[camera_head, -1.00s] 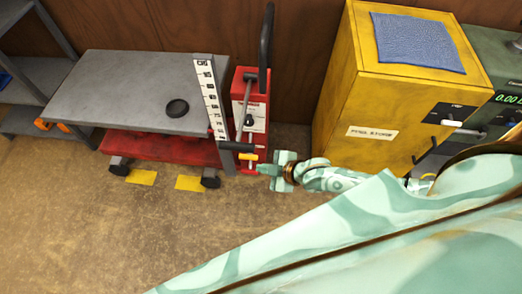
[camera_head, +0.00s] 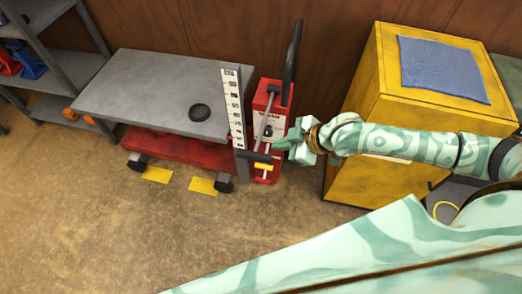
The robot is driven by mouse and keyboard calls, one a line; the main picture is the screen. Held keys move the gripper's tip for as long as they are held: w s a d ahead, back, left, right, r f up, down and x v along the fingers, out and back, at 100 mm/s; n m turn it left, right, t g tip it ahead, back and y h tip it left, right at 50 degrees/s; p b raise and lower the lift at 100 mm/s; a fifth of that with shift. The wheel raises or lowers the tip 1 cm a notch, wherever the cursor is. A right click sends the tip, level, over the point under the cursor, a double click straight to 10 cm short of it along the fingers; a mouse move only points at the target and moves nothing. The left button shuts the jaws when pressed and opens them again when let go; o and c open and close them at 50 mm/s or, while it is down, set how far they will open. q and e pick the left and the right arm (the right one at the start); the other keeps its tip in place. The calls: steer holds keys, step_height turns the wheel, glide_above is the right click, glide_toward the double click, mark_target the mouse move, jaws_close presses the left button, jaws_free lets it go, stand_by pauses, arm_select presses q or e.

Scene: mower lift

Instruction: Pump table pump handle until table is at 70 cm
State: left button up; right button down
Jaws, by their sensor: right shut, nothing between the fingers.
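The lift table has a grey top (camera_head: 150,88) over a red base, with a black round disc (camera_head: 200,112) lying on top. A white scale strip (camera_head: 234,108) stands at its right end; its figures are too small to read surely. Beside it stands a red pump unit (camera_head: 280,96) with a tall black upright handle (camera_head: 292,62), a grey rod, a black bar (camera_head: 257,156) and a yellow lever (camera_head: 263,166). My right gripper (camera_head: 281,143) is shut and empty at the unit's lower right front, pointing left. I cannot tell whether it touches the unit. My left gripper is not in view.
A yellow cabinet (camera_head: 415,95) with a blue cloth (camera_head: 441,68) on top stands right, behind my right arm. A grey shelf rack (camera_head: 48,60) stands left. Yellow floor marks (camera_head: 157,175) lie by the table's wheels. The floor in front is clear.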

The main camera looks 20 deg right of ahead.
steer(key=shift+s+r, duration=0.3)
steer(key=shift+r, duration=0.2)
steer(key=b, duration=0.3)
glide_above(251, 155)
steer(key=s+d, duration=0.1)
steer(key=s, duration=0.1)
step_height(251, 155, down, 7)
steer(key=f, duration=0.1)
steer(key=f+b, duration=0.1)
steer(key=shift+d+f, duration=0.35)
steer(key=shift+w+d+f, duration=0.1)
steer(key=shift+w+f, duration=0.05)
steer(key=shift+f, duration=0.45)
steer(key=shift+f, duration=0.1)
